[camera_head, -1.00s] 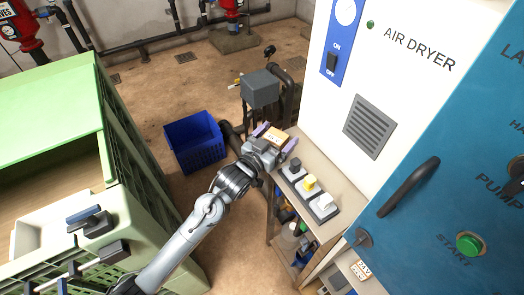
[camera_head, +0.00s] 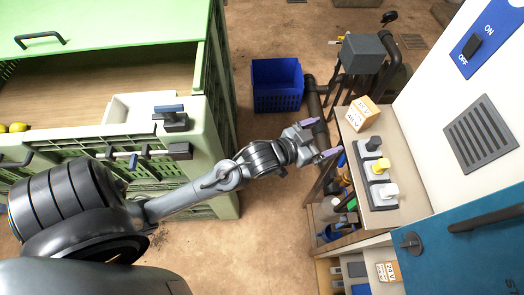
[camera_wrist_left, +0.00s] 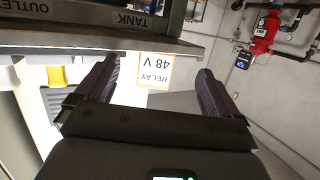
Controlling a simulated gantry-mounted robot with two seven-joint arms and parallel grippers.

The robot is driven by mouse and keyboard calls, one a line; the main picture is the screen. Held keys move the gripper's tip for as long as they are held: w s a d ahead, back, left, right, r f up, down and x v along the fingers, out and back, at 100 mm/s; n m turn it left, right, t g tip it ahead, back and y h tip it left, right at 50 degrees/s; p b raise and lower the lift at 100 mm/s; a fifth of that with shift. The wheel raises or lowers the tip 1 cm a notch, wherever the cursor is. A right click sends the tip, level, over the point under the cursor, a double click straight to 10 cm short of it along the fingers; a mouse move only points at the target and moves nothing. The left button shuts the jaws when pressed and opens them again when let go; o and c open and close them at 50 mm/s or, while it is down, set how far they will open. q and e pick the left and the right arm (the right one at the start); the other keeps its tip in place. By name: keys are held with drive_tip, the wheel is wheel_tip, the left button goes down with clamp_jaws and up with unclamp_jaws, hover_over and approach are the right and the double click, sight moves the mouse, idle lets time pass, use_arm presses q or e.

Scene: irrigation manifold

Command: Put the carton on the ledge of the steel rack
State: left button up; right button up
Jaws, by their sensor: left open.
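The carton (camera_head: 362,113), a small orange-and-white box with printed text, sits at the far end of the steel rack's top ledge (camera_head: 388,217). In the left wrist view the carton (camera_wrist_left: 154,70) shows a face reading RELAY 48 V, upside down. My left gripper (camera_head: 320,138) is open and empty, left of the carton and apart from it. In the left wrist view its two fingers (camera_wrist_left: 155,88) stand either side of the carton's face, with a gap in front of it. The carton's underside is hidden. My right gripper is not in view.
A block with black, yellow and white switches (camera_head: 379,168) stands on the ledge beside the carton. A second small carton (camera_head: 388,271) is lower down. A blue crate (camera_head: 277,86), grey box (camera_head: 363,53) and pipes stand beyond. The green cabinet (camera_head: 216,140) is left.

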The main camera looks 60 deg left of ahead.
use_arm(q)
drive_tip(key=s+f+g+y, duration=0.1)
drive_tip(key=s+f+g, duration=0.5)
drive_tip(key=s, duration=0.5)
drive_tip(key=s+f+g, duration=0.5)
drive_tip(key=s+f, duration=0.3)
drive_tip(key=s, duration=0.3)
drive_tip(key=shift+s+d+f+m+g+y, duration=0.2)
drive_tip(key=shift+s+f+m+g+y, duration=0.1)
drive_tip(key=shift+f+g+y, duration=0.1)
